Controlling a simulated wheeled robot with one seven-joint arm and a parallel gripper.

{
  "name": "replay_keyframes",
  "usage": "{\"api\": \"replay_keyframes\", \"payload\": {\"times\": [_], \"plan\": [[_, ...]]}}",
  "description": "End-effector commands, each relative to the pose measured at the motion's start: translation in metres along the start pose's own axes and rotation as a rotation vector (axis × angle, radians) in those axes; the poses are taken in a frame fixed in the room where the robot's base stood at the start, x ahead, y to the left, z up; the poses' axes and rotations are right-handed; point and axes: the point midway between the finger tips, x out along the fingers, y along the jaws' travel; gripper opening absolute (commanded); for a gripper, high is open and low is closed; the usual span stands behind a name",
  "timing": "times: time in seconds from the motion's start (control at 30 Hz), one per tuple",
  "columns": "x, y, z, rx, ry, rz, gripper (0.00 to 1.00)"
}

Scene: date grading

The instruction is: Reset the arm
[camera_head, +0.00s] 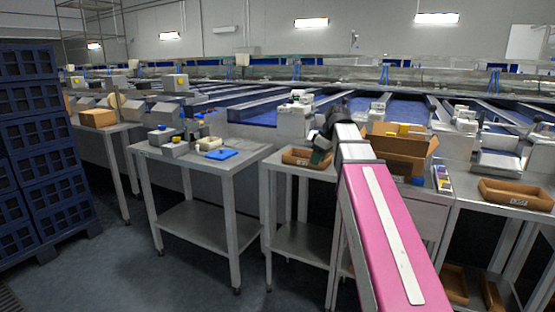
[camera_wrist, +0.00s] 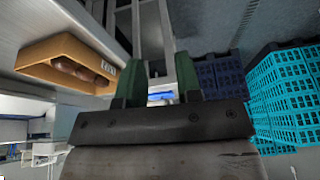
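My gripper (camera_head: 321,150) is at the end of my raised pink arm, above the narrow steel table with a brown tray (camera_head: 297,157). In the wrist view my gripper (camera_wrist: 161,72) shows two green fingers standing apart with nothing between them. Floor and a distant blue object show through the gap. The brown tray, holding dark rounded items, is beside the fingers at the left of the wrist view (camera_wrist: 50,62). The exact gap between gripper and tray is unclear in the head view, where the arm hides part of the table.
A steel table (camera_head: 215,166) with small devices and a blue item (camera_head: 221,154) stands left of my arm. An open cardboard box (camera_head: 400,150) and another brown tray (camera_head: 515,194) are on the right. Blue crates (camera_head: 45,150) are stacked at far left. Floor (camera_head: 170,270) is clear in front.

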Motion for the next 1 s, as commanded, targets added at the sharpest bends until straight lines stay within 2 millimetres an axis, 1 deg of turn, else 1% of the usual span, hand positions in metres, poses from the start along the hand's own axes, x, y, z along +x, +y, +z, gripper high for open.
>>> {"api": "replay_keyframes", "payload": {"times": [0.27, 0.37, 0.47, 0.6, 0.67, 0.8, 1.0], "plan": [[0.040, -0.002, 0.022, 0.109, -0.033, 0.005, 0.32], [0.060, -0.004, 0.033, 0.165, -0.050, 0.009, 0.32], [0.087, -0.007, 0.050, 0.239, -0.073, 0.014, 0.32], [0.130, -0.015, 0.078, 0.363, -0.112, 0.030, 0.32], [0.147, -0.018, 0.090, 0.415, -0.130, 0.039, 0.32], [0.186, -0.030, 0.119, 0.534, -0.169, 0.061, 0.32], [0.237, -0.051, 0.162, 0.694, -0.223, 0.102, 0.32]]}}
